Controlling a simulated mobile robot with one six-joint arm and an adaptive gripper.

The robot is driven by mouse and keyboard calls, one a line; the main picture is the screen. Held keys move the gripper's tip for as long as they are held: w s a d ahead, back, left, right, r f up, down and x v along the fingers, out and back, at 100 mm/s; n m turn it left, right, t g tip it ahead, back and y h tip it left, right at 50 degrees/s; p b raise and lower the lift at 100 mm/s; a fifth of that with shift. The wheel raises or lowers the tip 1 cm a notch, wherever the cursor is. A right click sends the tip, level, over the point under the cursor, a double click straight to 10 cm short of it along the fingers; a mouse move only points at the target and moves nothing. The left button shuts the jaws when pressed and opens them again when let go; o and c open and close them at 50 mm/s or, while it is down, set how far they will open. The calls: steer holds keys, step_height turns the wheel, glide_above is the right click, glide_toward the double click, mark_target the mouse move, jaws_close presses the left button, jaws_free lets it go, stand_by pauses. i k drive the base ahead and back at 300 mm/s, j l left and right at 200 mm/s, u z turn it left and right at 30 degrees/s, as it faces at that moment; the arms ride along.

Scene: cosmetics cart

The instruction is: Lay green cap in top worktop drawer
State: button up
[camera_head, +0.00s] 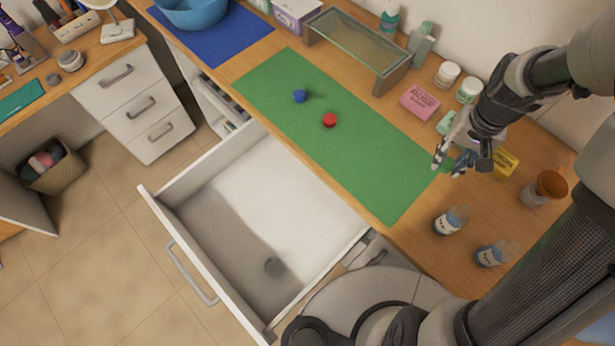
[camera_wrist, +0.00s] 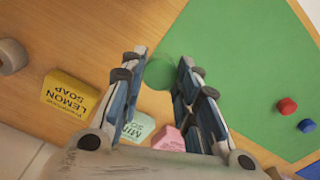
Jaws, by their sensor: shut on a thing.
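The green cap (camera_wrist: 158,75) shows as a round green shape between my fingertips in the wrist view, against the green mat's edge. My gripper (camera_wrist: 162,72) is shut on it. The top worktop drawer (camera_head: 290,185) is pulled open below the worktop's front edge, left of my gripper.
A blue cap (camera_head: 299,96) and a red cap (camera_head: 330,120) lie on the green mat (camera_head: 370,175). Two bottles (camera_head: 451,220) stand right of the drawer. Soap boxes, including a yellow one (camera_head: 505,163), and jars are near my gripper. A glass shelf (camera_head: 357,40) stands behind the mat.

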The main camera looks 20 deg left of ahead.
mark_target(228, 214)
steer(key=k+u, duration=0.15)
steer(key=u, duration=0.25)
steer(key=k+j+u, duration=0.1)
steer(key=u, duration=0.3)
steer(key=k+j+u, duration=0.1)
steer(key=u, duration=0.35)
steer(key=k+j+u, duration=0.1)
steer(key=u, duration=0.3)
steer(key=j+u, duration=0.25)
steer(key=u, duration=0.2)
steer(key=j+u, duration=0.25)
steer(key=u, duration=0.2)
steer(key=j+u, duration=0.2)
steer(key=u, duration=0.3)
steer(key=i+j+z, duration=0.15)
steer(key=z, duration=0.2)
steer(key=i+j+z, duration=0.15)
steer(key=z, duration=0.25)
steer(key=i+z, duration=0.1)
steer(key=z, duration=0.4)
steer(key=i+j+z, duration=0.1)
steer(key=z, duration=0.4)
steer(key=i+j+z, duration=0.1)
steer(key=z, duration=0.4)
steer(key=j+z, duration=0.25)
steer(key=z, duration=0.2)
steer(key=i+j+z, duration=0.2)
steer(key=j+z, duration=0.2)
